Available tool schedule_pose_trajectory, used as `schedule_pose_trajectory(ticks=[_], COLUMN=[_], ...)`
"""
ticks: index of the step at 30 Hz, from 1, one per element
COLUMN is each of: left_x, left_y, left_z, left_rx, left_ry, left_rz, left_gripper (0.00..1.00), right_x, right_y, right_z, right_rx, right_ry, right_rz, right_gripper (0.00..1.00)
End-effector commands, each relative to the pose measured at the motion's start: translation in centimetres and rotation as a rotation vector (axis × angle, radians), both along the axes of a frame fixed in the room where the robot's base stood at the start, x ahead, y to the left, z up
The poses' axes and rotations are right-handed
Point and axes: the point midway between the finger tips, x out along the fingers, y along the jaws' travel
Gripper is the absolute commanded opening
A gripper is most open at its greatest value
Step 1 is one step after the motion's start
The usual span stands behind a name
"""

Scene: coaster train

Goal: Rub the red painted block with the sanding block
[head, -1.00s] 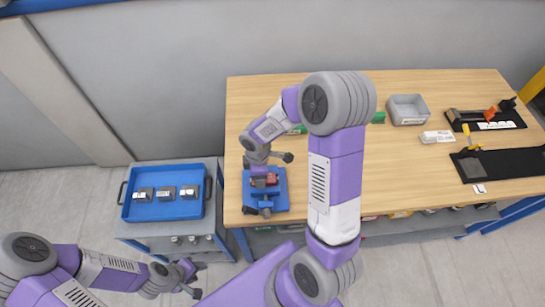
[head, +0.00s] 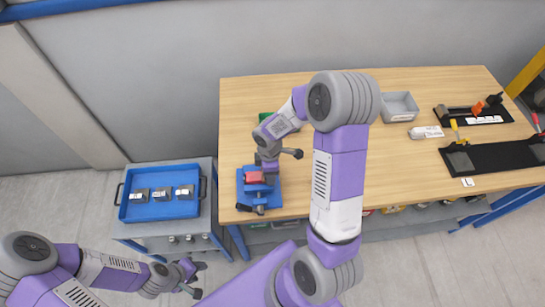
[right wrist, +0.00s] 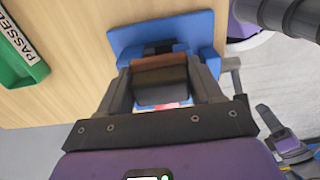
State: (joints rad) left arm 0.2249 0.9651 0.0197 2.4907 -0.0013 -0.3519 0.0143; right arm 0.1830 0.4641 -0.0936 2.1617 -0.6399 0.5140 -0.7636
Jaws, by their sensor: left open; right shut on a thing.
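The red painted block (head: 254,177) sits on a blue fixture (head: 275,196) at the left front of the workbench. My right gripper (head: 267,168) is over the right side of the red block and hides part of it. In the right wrist view it is shut on the sanding block (right wrist: 160,92), which has a brown top edge and a dark grey face. A sliver of red (right wrist: 165,106) shows just below it; I cannot tell whether they touch. My left gripper (head: 192,277) is open and empty at the lower left, away from the bench.
A blue tray (head: 128,213) with several small grey pieces stands on a cart to the left. A green tray with a PASSED label (right wrist: 22,72) lies near the fixture. A grey bin (head: 398,107) and black tool holders (head: 500,158) are on the bench's right. The bench middle is clear.

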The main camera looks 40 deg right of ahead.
Motion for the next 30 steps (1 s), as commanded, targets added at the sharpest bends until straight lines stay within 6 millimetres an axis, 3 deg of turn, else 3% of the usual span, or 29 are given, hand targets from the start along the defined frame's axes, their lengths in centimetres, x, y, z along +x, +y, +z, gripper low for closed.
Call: schedule_pose_trajectory(ticks=[3,18,30], left_x=[0.0,0.0,0.0], left_y=[0.0,0.0,0.0], left_z=[1.4,5.0,5.6], left_rx=[0.000,0.000,0.000], left_ry=[-0.001,-0.001,-0.001], left_rz=[0.000,0.000,0.000], left_gripper=[0.43,0.43,0.43], right_x=[0.1,0.4,0.5], right_y=[0.2,0.6,0.7], right_z=[3.0,7.3,8.2], right_rx=[0.002,0.002,0.002], right_ry=[-0.005,-0.003,-0.003], right_rz=[0.004,0.016,0.018], right_gripper=[0.32,0.32,0.32])
